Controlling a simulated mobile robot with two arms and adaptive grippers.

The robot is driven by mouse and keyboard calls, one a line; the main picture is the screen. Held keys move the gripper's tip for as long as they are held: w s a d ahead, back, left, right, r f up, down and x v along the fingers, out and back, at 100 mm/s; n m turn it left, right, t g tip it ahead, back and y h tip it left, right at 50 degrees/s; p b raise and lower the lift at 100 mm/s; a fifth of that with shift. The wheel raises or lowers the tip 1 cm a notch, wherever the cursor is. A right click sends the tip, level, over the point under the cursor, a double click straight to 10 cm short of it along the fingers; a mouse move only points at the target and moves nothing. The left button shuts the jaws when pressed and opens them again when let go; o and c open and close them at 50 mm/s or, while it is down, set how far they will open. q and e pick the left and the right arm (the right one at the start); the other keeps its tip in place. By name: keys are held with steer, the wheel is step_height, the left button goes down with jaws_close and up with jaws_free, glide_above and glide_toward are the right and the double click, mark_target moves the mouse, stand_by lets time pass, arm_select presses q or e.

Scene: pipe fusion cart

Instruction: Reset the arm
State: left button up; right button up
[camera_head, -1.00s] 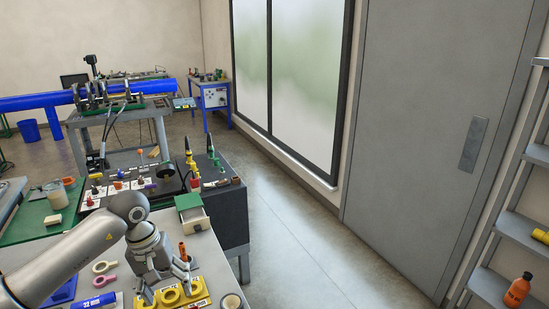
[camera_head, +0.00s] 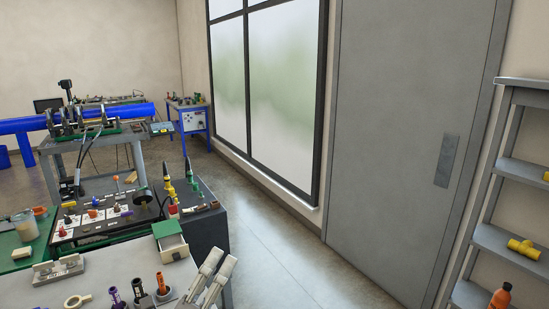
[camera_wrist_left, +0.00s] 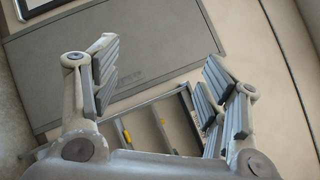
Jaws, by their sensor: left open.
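My left gripper (camera_head: 214,277) shows at the bottom of the head view, at the right end of the grey table. Only its pale grey fingers show, pointing up and to the right; the rest of the arm is out of the picture. In the left wrist view the left gripper (camera_wrist_left: 160,75) is open, its ribbed fingers wide apart with nothing between them. Behind the fingers are a grey door panel (camera_wrist_left: 130,60) and a shelf unit (camera_wrist_left: 160,125). My right gripper is not in view.
Upright tools, one with an orange handle (camera_head: 161,282), stand close left of the fingers. A small green-topped drawer box (camera_head: 170,240) and a black cart (camera_head: 205,230) stand behind. Open floor (camera_head: 290,280) lies right, before the door (camera_head: 400,150) and shelves (camera_head: 500,240).

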arm_select(q)
steer(key=s+a+f+n+g+y, duration=0.3)
steer(key=a+f+n+y, duration=0.2)
steer(key=f+n, duration=0.35)
steer(key=s+a+f+n+g+y, duration=0.3)
steer(key=s+a+f+n+y, duration=0.15)
steer(key=f+n, duration=0.4)
steer(key=s+f+n+g+h, duration=0.1)
steer(key=s+f+n+g, duration=0.45)
steer(key=s, duration=0.45)
steer(key=s+f+n+g, duration=0.4)
steer(key=s+f+g, duration=0.15)
steer(key=s, duration=0.45)
step_height(320, 180, down, 30)
steer(key=s+b, duration=0.1)
steer(key=b, duration=0.2)
steer(key=s+a+f+g+b, duration=0.1)
steer(key=s+a+f+b, duration=0.1)
steer(key=s+f, duration=1.5)
steer(key=shift+a+f+m+g, duration=0.4)
steer(key=shift+f+m, duration=0.05)
steer(key=shift+f, duration=0.05)
